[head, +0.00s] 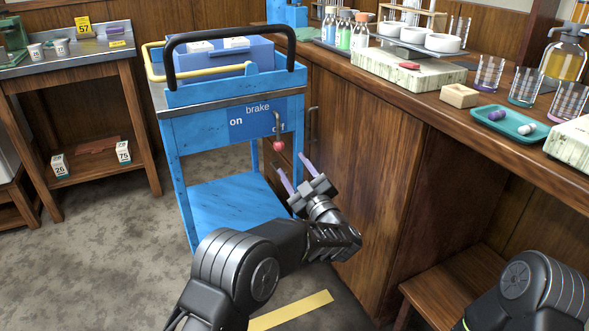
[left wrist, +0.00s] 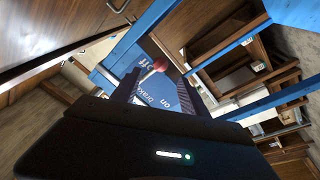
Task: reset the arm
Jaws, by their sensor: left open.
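My left gripper (head: 293,164) is in front of the blue cart (head: 214,134), its two purple fingers apart and nothing between them. Its tips are just below and to the right of the red knob (head: 279,146) of the brake lever (head: 276,124). The lever hangs down at the right of the brake panel (head: 243,121), partly covering the label opposite "on". In the left wrist view the knob (left wrist: 160,66) shows beyond the open fingers (left wrist: 159,78); contact cannot be told. My right arm shows at the lower right; its gripper is out of view.
The wooden counter (head: 418,125) with glassware, a teal tray (head: 508,125) and bottles stands close on the right. A wooden stool (head: 440,295) is below it. A side table (head: 88,68) is at left. Grey floor (head: 110,240) is clear at lower left.

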